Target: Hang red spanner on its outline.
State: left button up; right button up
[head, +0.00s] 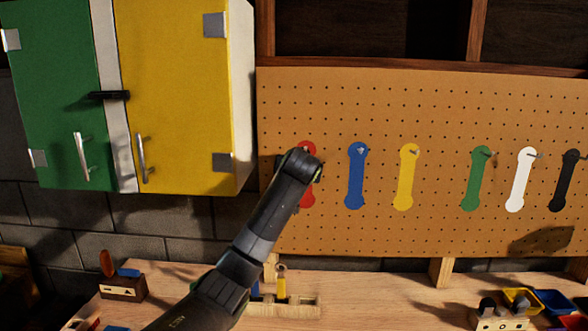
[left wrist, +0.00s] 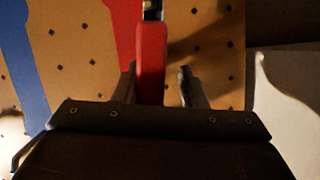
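The red outline (head: 308,196) on the pegboard is mostly covered by my left arm in the head view; part of it shows behind the spanner in the left wrist view (left wrist: 123,25). The red spanner (left wrist: 151,62) stands between the fingers of my left gripper (left wrist: 157,88), in front of the board. The fingers are apart, with a visible gap between the spanner and the right-hand finger. A dark, shiny part shows at the spanner's far end; whether it hangs on a peg is unclear. The left gripper's fingertips are hidden in the head view. My right gripper is out of view.
Blue (head: 355,178), yellow (head: 405,180), green (head: 476,180), white (head: 520,182) and black (head: 564,182) outlines continue rightward along the pegboard (head: 400,110). A green and yellow cabinet (head: 185,90) juts out at left. A wooden holder (head: 300,306) with blue and yellow tools stands on the bench below.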

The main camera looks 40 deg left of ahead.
pick_arm(q)
jog(key=shift+w+d+f, duration=0.1)
jog(key=shift+d+f, duration=0.15)
jog(key=shift+f, duration=0.15)
jog(key=p+v, duration=0.3)
jog(key=v, duration=1.4)
jog(key=shift+s+a+r+p, duration=0.2)
jog(key=shift+s+r+p, duration=0.2)
jog(key=shift+r, duration=0.15)
jog(key=shift+w+f, duration=0.1)
jog(key=shift+f, duration=0.05)
